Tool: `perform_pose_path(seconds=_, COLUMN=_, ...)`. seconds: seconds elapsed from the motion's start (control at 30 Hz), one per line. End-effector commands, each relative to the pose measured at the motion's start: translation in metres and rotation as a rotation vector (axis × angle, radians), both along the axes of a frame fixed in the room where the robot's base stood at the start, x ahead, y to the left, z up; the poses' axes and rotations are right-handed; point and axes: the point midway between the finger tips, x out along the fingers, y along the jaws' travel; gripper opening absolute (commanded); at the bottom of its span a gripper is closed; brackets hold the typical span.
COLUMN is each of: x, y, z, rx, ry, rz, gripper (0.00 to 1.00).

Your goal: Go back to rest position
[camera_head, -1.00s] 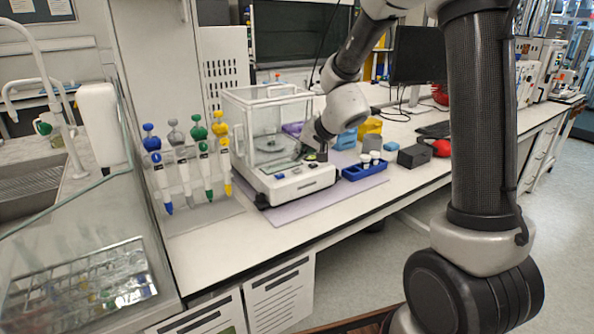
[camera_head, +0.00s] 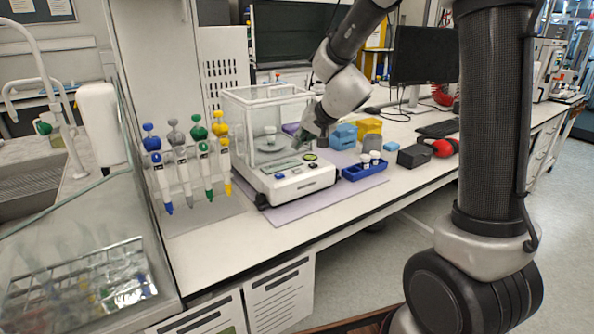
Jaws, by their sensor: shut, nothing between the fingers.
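My gripper (camera_head: 306,138) is shut and empty, pointing down and to the left beside the balance. My arm reaches in from the right. The balance (camera_head: 295,183) is a white unit with a clear draft shield over a round weighing pan. On the pan stands a small pale object (camera_head: 270,130), too small to make out clearly. The gripper is close to the shield's right side, above the rear of the control panel; whether it touches the balance I cannot tell.
A blue tray (camera_head: 352,175) with white-capped vials stands right of the balance. Blue (camera_head: 344,136) and yellow (camera_head: 369,128) boxes lie behind it. Coloured pipettes (camera_head: 188,170) hang in a rack at left. A monitor (camera_head: 424,55) stands at the back right. The bench front is clear.

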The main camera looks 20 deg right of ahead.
Motion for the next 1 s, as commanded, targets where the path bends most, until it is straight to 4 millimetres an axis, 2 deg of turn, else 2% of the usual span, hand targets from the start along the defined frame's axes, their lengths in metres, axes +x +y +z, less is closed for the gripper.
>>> perform_pose_path(seconds=0.17, x=-0.007, y=0.007, z=-0.003, rx=0.044, ry=0.044, rz=0.003, gripper=0.0)
perform_pose_path(seconds=0.27, x=-0.037, y=0.01, z=-0.023, rx=0.044, ry=0.154, rz=0.074, gripper=0.0)
perform_pose_path(seconds=0.37, x=-0.086, y=0.004, z=-0.028, rx=0.009, ry=0.267, rz=0.168, gripper=0.0)
perform_pose_path(seconds=0.5, x=-0.163, y=-0.024, z=-0.012, rx=-0.09, ry=0.387, rz=0.271, gripper=0.0)
perform_pose_path(seconds=0.57, x=-0.194, y=-0.04, z=-0.003, rx=-0.144, ry=0.424, rz=0.299, gripper=0.0)
perform_pose_path(seconds=0.7, x=-0.264, y=-0.084, z=0.019, rx=-0.295, ry=0.477, rz=0.327, gripper=0.0)
perform_pose_path(seconds=0.8, x=-0.305, y=-0.114, z=0.034, rx=-0.403, ry=0.474, rz=0.322, gripper=0.0)
perform_pose_path(seconds=0.9, x=-0.329, y=-0.132, z=0.047, rx=-0.477, ry=0.428, rz=0.308, gripper=0.0)
perform_pose_path(seconds=1.0, x=-0.34, y=-0.138, z=0.057, rx=-0.5, ry=0.364, rz=0.284, gripper=0.0)
